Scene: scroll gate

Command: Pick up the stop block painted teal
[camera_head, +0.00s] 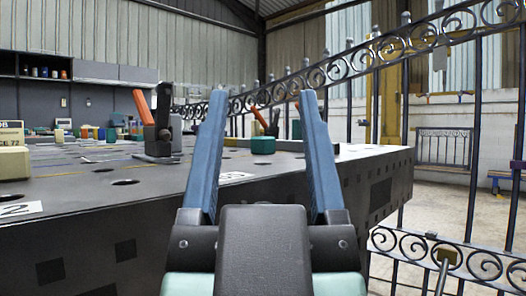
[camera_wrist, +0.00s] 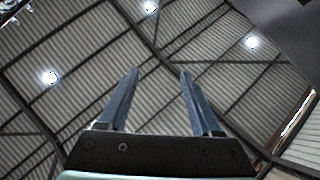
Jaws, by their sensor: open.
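A small teal block (camera_head: 263,145) sits on the dark steel table (camera_head: 100,232), toward its far right part. It appears between my gripper's fingers in the head view, well beyond them. My gripper (camera_head: 263,94) is open and empty, with its two blue fingers raised in front of the table. In the wrist view my gripper (camera_wrist: 159,72) is also open, pointing at the roof, and the teal block is not in that view.
A black clamp with an orange handle (camera_head: 143,107) stands on the table left of the block; another orange handle (camera_head: 259,116) shows behind it. A cream block (camera_head: 14,163) lies at far left. A scrolled iron gate (camera_head: 420,42) runs along the right.

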